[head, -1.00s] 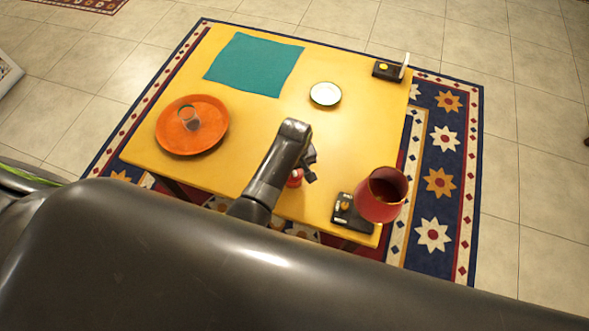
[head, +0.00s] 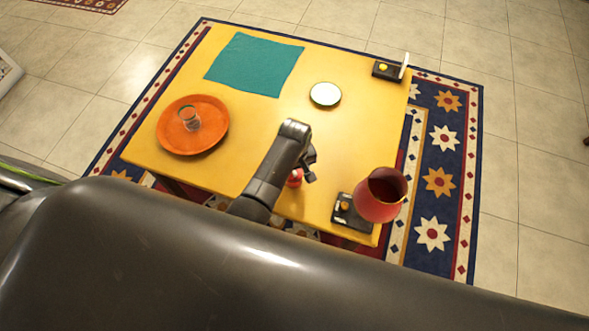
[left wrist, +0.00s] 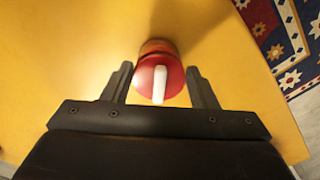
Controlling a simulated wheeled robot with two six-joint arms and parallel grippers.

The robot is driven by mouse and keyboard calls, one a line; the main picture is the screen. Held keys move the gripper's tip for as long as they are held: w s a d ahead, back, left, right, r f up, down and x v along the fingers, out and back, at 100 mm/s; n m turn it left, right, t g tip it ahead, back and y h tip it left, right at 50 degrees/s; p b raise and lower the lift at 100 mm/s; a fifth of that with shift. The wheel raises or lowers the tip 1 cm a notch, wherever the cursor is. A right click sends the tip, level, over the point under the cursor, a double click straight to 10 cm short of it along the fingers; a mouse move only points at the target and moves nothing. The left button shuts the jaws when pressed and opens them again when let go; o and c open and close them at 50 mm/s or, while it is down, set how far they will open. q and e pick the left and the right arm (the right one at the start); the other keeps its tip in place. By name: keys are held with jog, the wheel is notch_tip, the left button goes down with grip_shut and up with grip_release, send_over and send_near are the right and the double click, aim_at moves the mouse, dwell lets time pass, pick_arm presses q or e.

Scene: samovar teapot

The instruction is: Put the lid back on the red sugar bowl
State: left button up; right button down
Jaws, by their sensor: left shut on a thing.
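The red lid (left wrist: 150,88), domed with a white upright knob, sits between the fingers of my left gripper (left wrist: 160,70) in the left wrist view. The gripper is shut on it. A red-brown rounded body with an orange rim (left wrist: 157,46) shows just behind the lid, apparently the sugar bowl, mostly hidden by it. I cannot tell whether lid and bowl touch. In the head view my left gripper (head: 308,168) is low near the table's front edge, and a small red piece (head: 295,178) shows beside it, partly covered by my arm. My right gripper is not in view.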

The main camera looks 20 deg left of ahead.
pick_arm(q)
jog(key=shift+p, duration=0.3)
jog(key=shift+f, duration=0.15)
dwell(1.2)
jog(key=shift+p, duration=0.45)
dwell(0.4)
jog(key=o, duration=1)
jog(key=shift+o, duration=0.5)
jog(key=o, duration=0.4)
